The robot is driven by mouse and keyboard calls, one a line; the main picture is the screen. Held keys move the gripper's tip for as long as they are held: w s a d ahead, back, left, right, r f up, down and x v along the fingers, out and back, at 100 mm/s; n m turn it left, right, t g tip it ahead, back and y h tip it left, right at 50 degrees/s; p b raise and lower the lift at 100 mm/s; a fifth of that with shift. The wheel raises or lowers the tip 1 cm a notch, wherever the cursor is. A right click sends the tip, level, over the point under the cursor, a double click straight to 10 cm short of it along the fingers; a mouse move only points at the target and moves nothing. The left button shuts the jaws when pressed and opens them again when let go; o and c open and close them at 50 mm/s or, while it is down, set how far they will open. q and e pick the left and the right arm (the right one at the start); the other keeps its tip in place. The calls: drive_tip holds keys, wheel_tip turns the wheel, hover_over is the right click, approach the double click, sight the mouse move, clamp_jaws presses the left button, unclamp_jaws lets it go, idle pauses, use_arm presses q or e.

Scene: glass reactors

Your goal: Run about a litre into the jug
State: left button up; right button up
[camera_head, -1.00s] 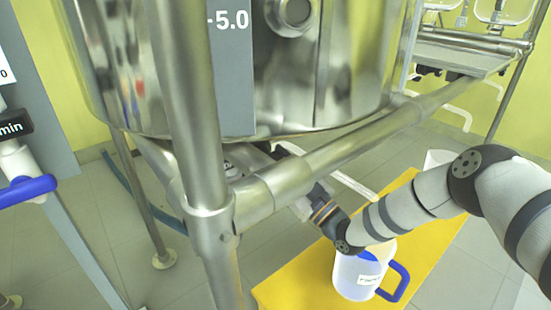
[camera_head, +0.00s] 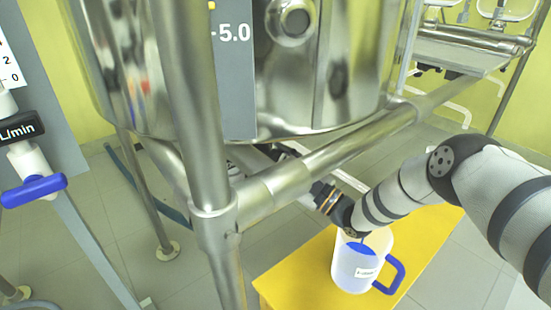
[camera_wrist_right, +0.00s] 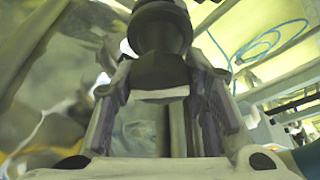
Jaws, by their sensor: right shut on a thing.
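The jug (camera_head: 352,272), white with a blue handle and a small label, stands upright on a yellow platform (camera_head: 293,268) below my right wrist. A blue patch shows inside it; I cannot tell if it is liquid. The steel tank (camera_head: 330,85) stands above, with a scale (camera_head: 232,85) marked 5.0. My right arm reaches beneath the tank, where the frame bar hides the gripper's fingers in the head view. In the right wrist view my right gripper (camera_wrist_right: 160,105) is shut on a dark and grey part, probably the tank's outlet valve. My left gripper is not in view.
A steel post (camera_head: 195,130) and a slanting steel bar (camera_head: 320,155) stand between the head camera and the outlet. A flow meter with a blue handle (camera_head: 34,191) is at the left. Glassware on a rack (camera_head: 465,50) is at the back right.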

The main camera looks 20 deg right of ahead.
drive_tip(key=o, duration=1.2)
drive_tip(key=v, duration=1.2)
drive_tip(key=shift+d, duration=0.1)
drive_tip(key=shift+f, duration=0.1)
